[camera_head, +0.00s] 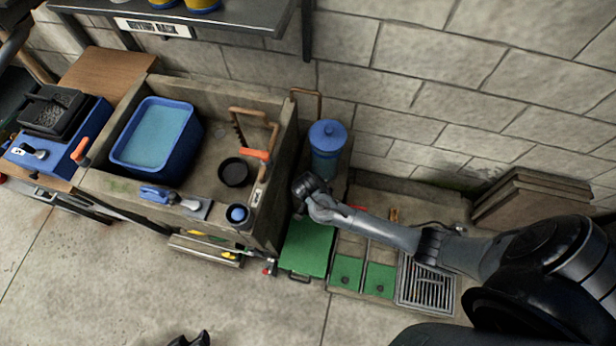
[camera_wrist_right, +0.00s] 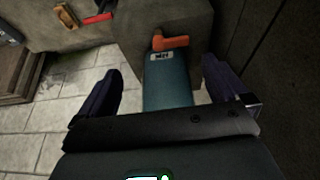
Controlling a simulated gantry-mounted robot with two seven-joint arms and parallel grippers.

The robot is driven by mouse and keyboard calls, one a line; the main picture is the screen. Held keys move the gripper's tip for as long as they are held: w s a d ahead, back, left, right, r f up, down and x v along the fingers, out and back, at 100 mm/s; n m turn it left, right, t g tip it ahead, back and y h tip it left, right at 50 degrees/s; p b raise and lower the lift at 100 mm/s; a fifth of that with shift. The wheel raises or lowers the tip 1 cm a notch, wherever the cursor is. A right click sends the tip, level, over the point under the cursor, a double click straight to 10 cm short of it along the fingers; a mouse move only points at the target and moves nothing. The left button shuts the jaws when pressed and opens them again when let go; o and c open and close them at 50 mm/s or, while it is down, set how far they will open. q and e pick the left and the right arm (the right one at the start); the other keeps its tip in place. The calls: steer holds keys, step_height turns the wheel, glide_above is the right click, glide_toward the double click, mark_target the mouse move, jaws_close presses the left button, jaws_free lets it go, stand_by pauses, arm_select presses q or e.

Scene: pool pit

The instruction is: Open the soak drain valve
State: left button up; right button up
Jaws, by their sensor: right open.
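In the head view an orange lever (camera_head: 255,155) sits on the copper pipe at the concrete soak tub (camera_head: 285,150). A small red-handled valve (camera_head: 268,268) is low at the tub's front right corner. Which of them is the soak drain valve I cannot tell. My right gripper (camera_head: 303,187) is beside the tub's right wall, above the green lid. A dark tip (camera_head: 190,339) at the bottom edge may be my left gripper.
A blue canister (camera_head: 327,137) stands just behind my right gripper. A green lid (camera_head: 305,248), green panels (camera_head: 380,280) and a floor grate (camera_head: 425,283) lie below my right arm. A blue bin (camera_head: 185,150) sits in the tub. The floor in front is clear.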

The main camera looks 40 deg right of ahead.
steer(key=b+x, duration=0.2)
steer(key=x, duration=0.1)
steer(key=w+b+x, duration=0.1)
steer(key=x, duration=0.3)
steer(key=w+b+x, duration=0.1)
steer(key=b+x, duration=0.1)
steer(key=x, duration=0.2)
steer(key=shift+w+d+b, duration=0.1)
steer(key=shift+w+b, duration=0.05)
steer(key=shift+b, duration=0.15)
arm_select(q)
step_height(320, 180, down, 7)
steer(key=shift+r, duration=0.2)
steer(key=shift+d, duration=0.1)
arm_select(e)
steer(key=shift+c, duration=0.2)
steer(key=shift+r, duration=0.1)
steer(key=c, duration=1)
